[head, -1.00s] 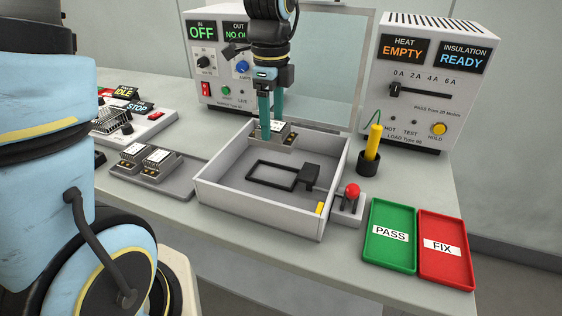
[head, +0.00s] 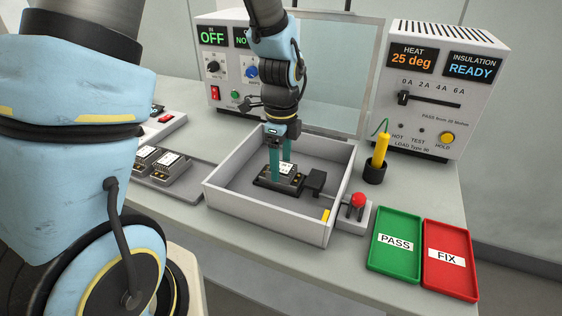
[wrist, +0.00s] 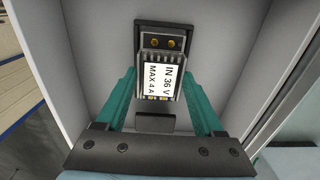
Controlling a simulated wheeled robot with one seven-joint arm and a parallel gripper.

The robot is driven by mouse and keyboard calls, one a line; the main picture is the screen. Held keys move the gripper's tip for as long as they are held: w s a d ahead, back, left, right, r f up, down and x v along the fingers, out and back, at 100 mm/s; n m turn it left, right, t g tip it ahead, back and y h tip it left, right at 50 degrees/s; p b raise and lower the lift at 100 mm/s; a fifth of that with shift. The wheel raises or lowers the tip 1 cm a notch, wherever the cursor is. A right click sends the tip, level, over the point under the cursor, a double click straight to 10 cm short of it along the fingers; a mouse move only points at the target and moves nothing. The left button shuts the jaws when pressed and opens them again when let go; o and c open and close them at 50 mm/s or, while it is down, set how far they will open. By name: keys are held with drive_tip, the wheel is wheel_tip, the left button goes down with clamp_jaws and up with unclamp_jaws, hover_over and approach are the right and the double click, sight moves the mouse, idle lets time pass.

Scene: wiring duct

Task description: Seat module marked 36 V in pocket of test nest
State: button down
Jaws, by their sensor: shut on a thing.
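The module marked 36 V (wrist: 160,75) is in the wrist view, with the label "IN 36 V MAX 4 A" readable. My gripper (head: 281,168) is shut on it, with a teal finger on each side. In the head view the module (head: 287,170) is low inside the open test nest (head: 330,211), at the black pocket frame (head: 283,188) on the nest floor. The module lines up with the pocket. I cannot tell whether its underside is fully down. A black block (head: 315,180) stands at the pocket's right end.
A red-knobbed lever (head: 358,200) is at the nest's right side. A yellow probe (head: 380,152) stands in a black holder. Green PASS (head: 396,245) and red FIX (head: 449,259) trays lie to the right. A grey rack (head: 182,184) with other modules is on the left.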

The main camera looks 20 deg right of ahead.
sight(281, 167)
drive_tip(key=shift+f, duration=0.1)
unclamp_jaws()
wheel_tip(281, 167, up, 12)
drive_tip(key=b, duration=0.1)
drive_tip(key=a+f+n, duration=0.1)
drive_tip(key=a+n, duration=0.7)
drive_tip(key=a+f+n+t, duration=0.1)
drive_tip(key=a+f+n, duration=0.1)
drive_tip(key=a+n, duration=0.7)
drive_tip(key=w+a+f+n, duration=0.1)
drive_tip(key=a+f+n, duration=0.1)
drive_tip(key=a+n, duration=0.6)
drive_tip(key=shift+w+a+f+n+t, duration=0.1)
drive_tip(key=shift+a+n+t, duration=0.05)
drive_tip(key=shift+n+t, duration=0.15)
